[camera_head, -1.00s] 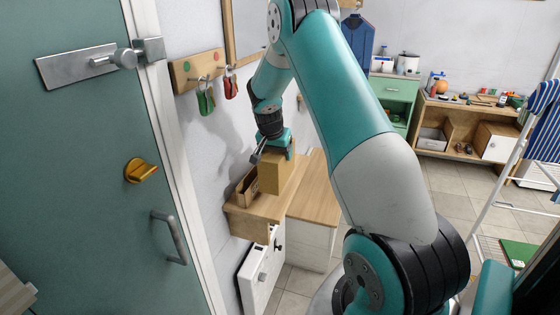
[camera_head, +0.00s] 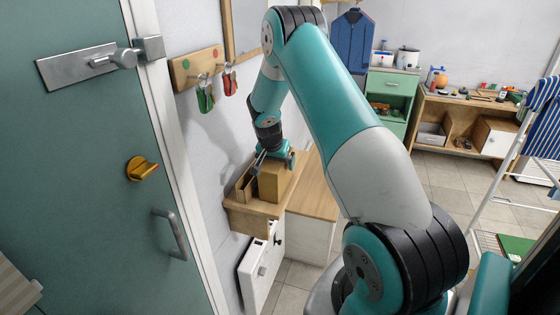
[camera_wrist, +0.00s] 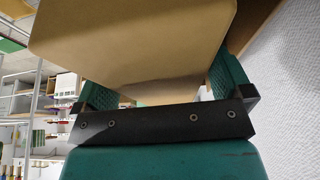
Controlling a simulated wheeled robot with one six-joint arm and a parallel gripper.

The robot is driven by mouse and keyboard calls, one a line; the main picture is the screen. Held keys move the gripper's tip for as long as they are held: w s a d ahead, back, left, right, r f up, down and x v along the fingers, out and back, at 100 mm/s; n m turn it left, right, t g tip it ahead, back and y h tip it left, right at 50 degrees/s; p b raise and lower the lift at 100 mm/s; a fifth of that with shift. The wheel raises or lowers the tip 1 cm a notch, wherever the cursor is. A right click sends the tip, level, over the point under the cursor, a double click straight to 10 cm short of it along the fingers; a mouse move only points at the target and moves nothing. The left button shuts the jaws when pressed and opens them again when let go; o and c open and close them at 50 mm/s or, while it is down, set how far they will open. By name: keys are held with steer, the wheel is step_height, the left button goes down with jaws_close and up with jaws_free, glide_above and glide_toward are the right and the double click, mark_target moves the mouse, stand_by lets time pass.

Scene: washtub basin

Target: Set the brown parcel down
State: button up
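The brown parcel (camera_head: 271,184) is a plain box. It is upright at the wooden wall shelf (camera_head: 249,219), right of a small wooden holder on it. My gripper (camera_head: 272,164) is above the parcel with its fingers down at its upper part. In the wrist view the parcel (camera_wrist: 135,40) fills the space between the two teal fingers (camera_wrist: 165,90), which appear closed on its sides. The parcel's underside is hidden, so I cannot be sure that it touches the shelf.
The wooden holder (camera_head: 244,184) stands close left of the parcel. Keys (camera_head: 205,95) hang on a wall rack above. A wooden-topped cabinet (camera_head: 313,200) is right of the shelf. The green door (camera_head: 90,180) is at left, and a drying rack (camera_head: 500,170) at right.

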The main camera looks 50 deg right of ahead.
steer(key=b+v, duration=0.2)
steer(key=v, duration=1)
steer(key=shift+b, duration=0.35)
steer(key=shift+s+r, duration=0.1)
